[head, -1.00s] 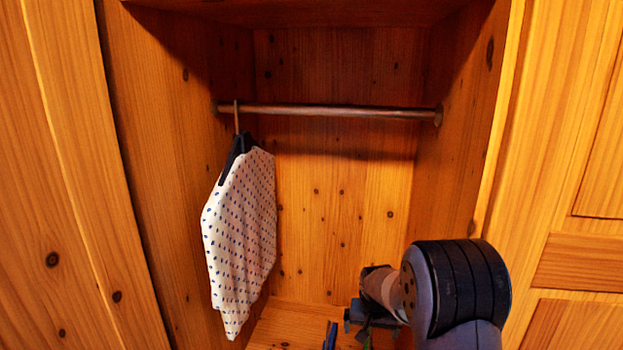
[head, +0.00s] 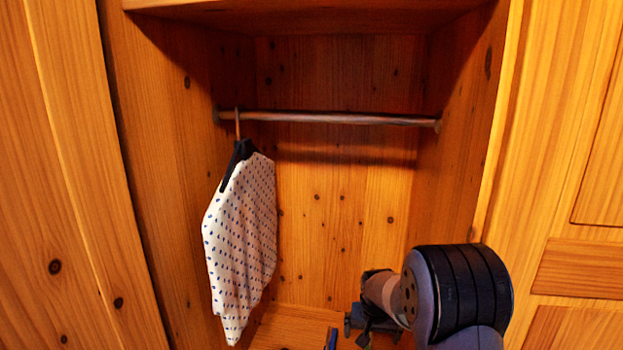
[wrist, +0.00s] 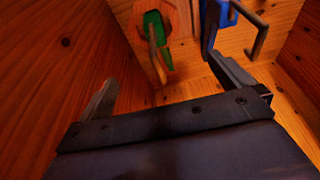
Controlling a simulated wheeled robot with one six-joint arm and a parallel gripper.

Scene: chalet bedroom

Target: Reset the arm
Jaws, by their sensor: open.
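My gripper (wrist: 168,84) shows in the wrist view with its two dark fingers spread wide and nothing between them. In the head view my arm comes in at the lower right, in front of the open wardrobe. The fingers are hard to make out there, low in the picture. A white garment with blue dots (head: 240,240) hangs on a dark hanger (head: 237,163) at the left end of the metal rail (head: 330,119). My arm is to the right of the garment and apart from it, below the rail.
The wardrobe's right wall (head: 455,150) is close beside my arm. Most of the rail is bare. In the wrist view, a green item (wrist: 153,32) and a blue item (wrist: 224,14) lie beyond the fingers; I cannot tell what they are.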

